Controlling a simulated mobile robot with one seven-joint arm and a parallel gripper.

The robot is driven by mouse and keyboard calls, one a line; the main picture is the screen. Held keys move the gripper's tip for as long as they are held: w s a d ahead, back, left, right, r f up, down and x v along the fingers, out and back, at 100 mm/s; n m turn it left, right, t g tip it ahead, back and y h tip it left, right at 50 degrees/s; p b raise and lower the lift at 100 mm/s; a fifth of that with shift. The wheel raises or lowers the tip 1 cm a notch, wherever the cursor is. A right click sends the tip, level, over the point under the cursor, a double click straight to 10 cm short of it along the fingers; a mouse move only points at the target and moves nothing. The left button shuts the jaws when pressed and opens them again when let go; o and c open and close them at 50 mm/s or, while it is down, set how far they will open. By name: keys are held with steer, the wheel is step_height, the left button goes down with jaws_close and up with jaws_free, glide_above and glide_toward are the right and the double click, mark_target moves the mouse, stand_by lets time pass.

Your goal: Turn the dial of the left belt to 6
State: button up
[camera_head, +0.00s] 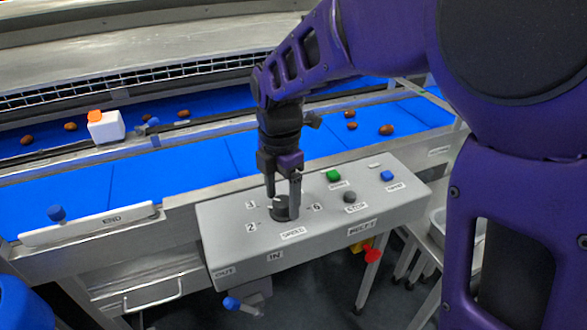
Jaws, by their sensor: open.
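A grey control box (232,240) stands at the front of the blue belt. On its left part is a dark round dial (279,213) above a label that seems to read SPEED. Numbers 3 and 2 are printed to its left, and a number that looks like 6 is to its right. My gripper (283,204) points down at the dial with its fingers apart, one on each side of it. The right finger hides part of the dial. I cannot tell whether the fingers touch it, nor clearly where its pointer is.
A green button (333,176), a dark knob (350,196) and a blue button (387,176) sit to the right on the box. Several brown dates (386,130) lie on the belts. A white block with an orange top (106,127) stands behind. A red knob (372,255) hangs below the box.

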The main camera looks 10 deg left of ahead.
jaws_close()
